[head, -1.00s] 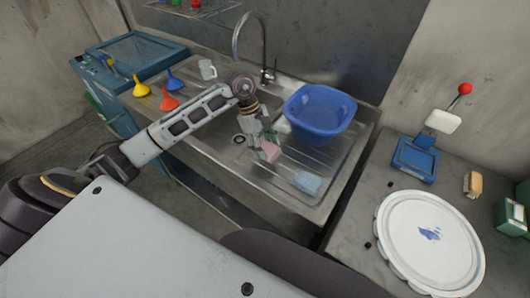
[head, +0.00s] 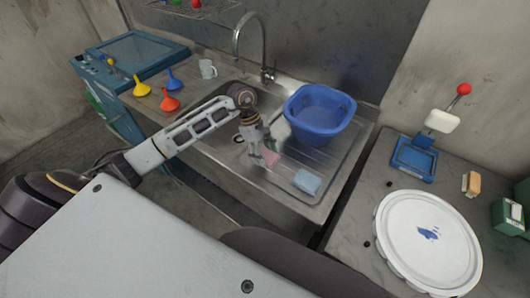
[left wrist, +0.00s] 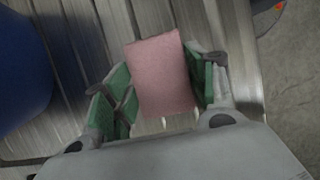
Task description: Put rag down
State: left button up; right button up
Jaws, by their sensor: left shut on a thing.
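My left gripper (head: 262,152) is over the ribbed drainboard of the steel sink unit (head: 258,180), shut on a small pink folded rag (head: 270,158). In the left wrist view the pink rag (left wrist: 162,75) lies between the green finger pads of the left gripper (left wrist: 165,92), with the ribbed metal behind it. I cannot tell whether the rag touches the drainboard. A light blue folded cloth (head: 307,181) lies on the drainboard to the right of the gripper. My right gripper is not in view.
A blue tub (head: 319,113) stands just behind and right of the gripper. A tap (head: 264,45) rises at the back. Funnels (head: 170,101) and a white mug (head: 208,69) stand at the left. A large white lid (head: 430,240) is on the right-hand bench.

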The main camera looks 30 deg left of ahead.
pick_arm(q)
jog(key=shift+f+b, duration=0.35)
jog(key=shift+b, duration=0.05)
jog(key=o, duration=1)
jog(key=shift+r, duration=0.2)
jog(key=shift+r+p, duration=0.15)
jog(key=shift+p, duration=0.2)
jog(key=shift+r, duration=0.2)
jog(key=b+v, duration=0.1)
jog(key=v, duration=1)
jog(key=shift+a+r, duration=0.15)
jog(key=shift+r, duration=0.15)
